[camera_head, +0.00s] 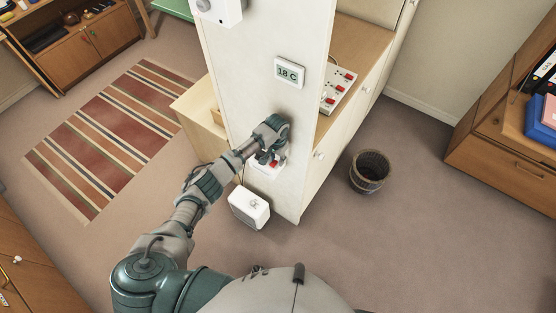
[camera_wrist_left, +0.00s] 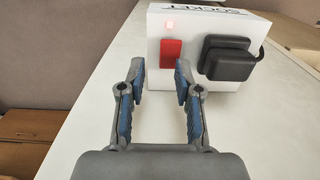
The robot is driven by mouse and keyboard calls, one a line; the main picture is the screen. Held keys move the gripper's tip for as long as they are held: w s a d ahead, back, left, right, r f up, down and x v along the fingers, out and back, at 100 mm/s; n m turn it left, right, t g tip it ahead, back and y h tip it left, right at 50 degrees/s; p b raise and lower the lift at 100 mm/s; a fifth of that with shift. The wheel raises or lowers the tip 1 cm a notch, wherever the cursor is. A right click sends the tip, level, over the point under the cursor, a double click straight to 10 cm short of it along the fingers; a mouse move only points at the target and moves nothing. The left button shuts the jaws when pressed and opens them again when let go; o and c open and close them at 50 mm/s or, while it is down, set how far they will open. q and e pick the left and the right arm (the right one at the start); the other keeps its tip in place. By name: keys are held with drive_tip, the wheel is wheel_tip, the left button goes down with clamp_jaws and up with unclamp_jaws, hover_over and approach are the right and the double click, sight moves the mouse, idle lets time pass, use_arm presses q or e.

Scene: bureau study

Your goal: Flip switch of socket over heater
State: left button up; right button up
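The white socket (camera_head: 262,174) is on the cream wall panel above the white heater (camera_head: 249,207). In the left wrist view, the socket (camera_wrist_left: 210,20) carries a red switch (camera_wrist_left: 170,53), a small glowing pinkish light (camera_wrist_left: 169,25) and a black plug (camera_wrist_left: 226,57) with a cable. My left gripper (camera_head: 271,158) is at the socket and hides part of it in the head view. In the left wrist view, the left gripper (camera_wrist_left: 161,75) has its fingers apart with nothing between them. The switch lies just beyond the tips, closer to the right finger; contact cannot be told. My right gripper is out of view.
A thermostat reading 18 C (camera_head: 289,73) is on the panel above my gripper. A white power strip with red switches (camera_head: 338,89) lies on the wooden counter to the right. A basket (camera_head: 370,171) stands on the floor.

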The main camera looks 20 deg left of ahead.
use_arm(q)
drive_tip(key=shift+a+f, duration=0.8)
drive_tip(key=shift+a, duration=0.3)
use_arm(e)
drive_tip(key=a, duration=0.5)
use_arm(q)
drive_tip(key=shift+d, duration=0.3)
drive_tip(key=c, duration=0.4)
drive_tip(key=shift+d+r+p, duration=0.3)
drive_tip(key=shift+d+p, duration=0.15)
clamp_jaws()
drive_tip(key=t+p, duration=0.1)
drive_tip(key=p, duration=0.1)
drive_tip(key=a+t+h+p, duration=0.1)
drive_tip(key=p, duration=0.2)
drive_tip(key=shift+s+r, duration=0.1)
drive_tip(key=shift+s, duration=0.15)
drive_tip(key=shift+d+t+p, duration=0.1)
drive_tip(key=shift+t+p, duration=0.35)
drive_tip(key=shift+t, duration=0.05)
drive_tip(key=shift+w+d, duration=0.1)
drive_tip(key=shift+d, duration=0.05)
drive_tip(key=shift+o, duration=2)
unclamp_jaws()
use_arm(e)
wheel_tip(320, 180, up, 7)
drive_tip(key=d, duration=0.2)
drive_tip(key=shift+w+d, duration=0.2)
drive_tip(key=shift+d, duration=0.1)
